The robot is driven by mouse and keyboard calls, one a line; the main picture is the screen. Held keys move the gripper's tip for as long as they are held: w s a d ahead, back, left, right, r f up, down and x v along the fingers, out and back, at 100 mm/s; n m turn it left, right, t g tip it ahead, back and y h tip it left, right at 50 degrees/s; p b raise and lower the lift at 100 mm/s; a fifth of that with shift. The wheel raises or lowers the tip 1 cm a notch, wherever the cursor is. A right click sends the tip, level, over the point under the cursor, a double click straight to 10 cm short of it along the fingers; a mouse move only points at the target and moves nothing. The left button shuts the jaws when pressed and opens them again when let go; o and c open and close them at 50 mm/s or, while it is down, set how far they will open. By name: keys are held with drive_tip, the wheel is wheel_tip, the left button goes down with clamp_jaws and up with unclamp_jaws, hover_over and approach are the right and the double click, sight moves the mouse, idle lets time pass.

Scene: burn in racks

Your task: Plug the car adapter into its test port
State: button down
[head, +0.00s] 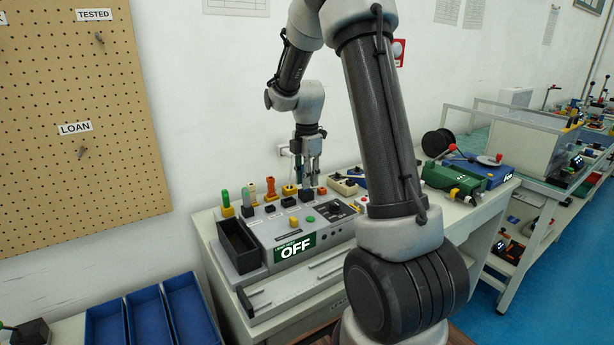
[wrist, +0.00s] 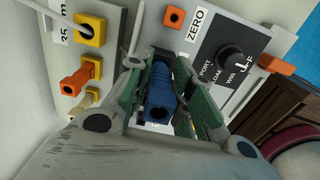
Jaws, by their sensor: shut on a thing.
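My gripper (head: 307,182) hangs pointing down over the back row of the grey test unit (head: 262,250). In the wrist view its green-padded fingers (wrist: 165,110) are shut on a blue adapter (wrist: 160,95), the car adapter as far as I can tell. An orange square socket (wrist: 173,17) lies beyond the adapter, beside the ZERO label. Black sockets (head: 289,202) stand in a row on the unit. The adapter's lower end is hidden, and I cannot tell whether it touches a port.
Green (head: 226,199) and orange (head: 270,187) adapters stand in yellow holders along the unit's back edge, close to my gripper. A dark open bin (head: 238,245) is at the unit's left. The unit's display (head: 295,248) reads OFF. A green device (head: 453,180) sits further right.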

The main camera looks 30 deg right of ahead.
drive_tip(key=shift+f, duration=0.7)
drive_tip(key=c, duration=1.2)
unclamp_jaws()
drive_tip(key=shift+o, duration=0.2)
